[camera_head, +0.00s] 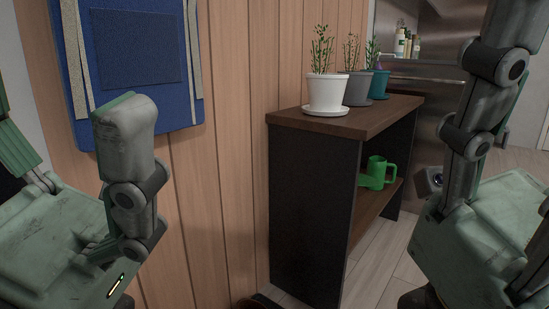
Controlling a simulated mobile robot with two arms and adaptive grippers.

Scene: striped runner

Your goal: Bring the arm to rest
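My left arm (130,170) stands folded at the left of the head view, in front of a wood-panelled wall. My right arm (470,140) stands at the right, in front of the right side of the view. I make out no fingertips of either gripper, so neither gripper can be seen open or shut. Neither arm shows anything held.
A dark shelf unit (310,200) stands against the wall between my arms. On its top are white (326,92), grey (355,88) and teal (379,84) potted plants. A green watering can (377,173) sits on its lower shelf. A blue panel (105,50) hangs at left.

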